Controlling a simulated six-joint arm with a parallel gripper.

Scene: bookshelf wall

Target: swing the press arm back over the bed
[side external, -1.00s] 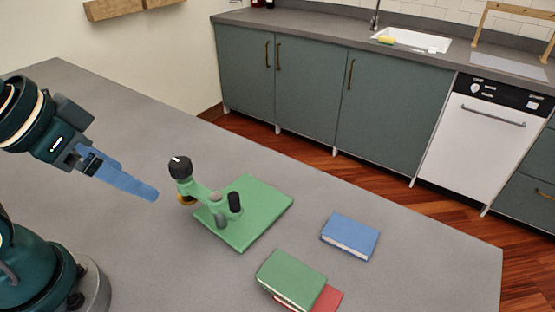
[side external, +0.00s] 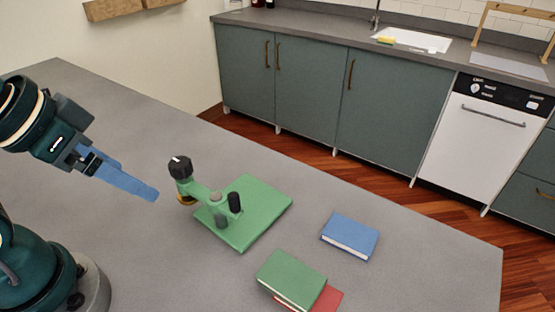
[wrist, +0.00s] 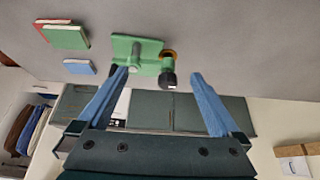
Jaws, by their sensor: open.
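The press has a flat green bed (side external: 262,205) on the grey table. Its green press arm (side external: 200,191) reaches from a post on the bed out past the bed's left edge. A black knob (side external: 180,167) tops the arm's outer end, with a brass-coloured piece below it. In the wrist view the bed (wrist: 124,46) and the knob (wrist: 167,80) show beyond and between my two blue fingers (wrist: 158,88).
A blue book (side external: 350,236) lies right of the press. A green book (side external: 291,278) lies on a red book (side external: 328,298) at the front. The table (side external: 130,235) around the knob is clear. Cabinets stand beyond the table's far edge.

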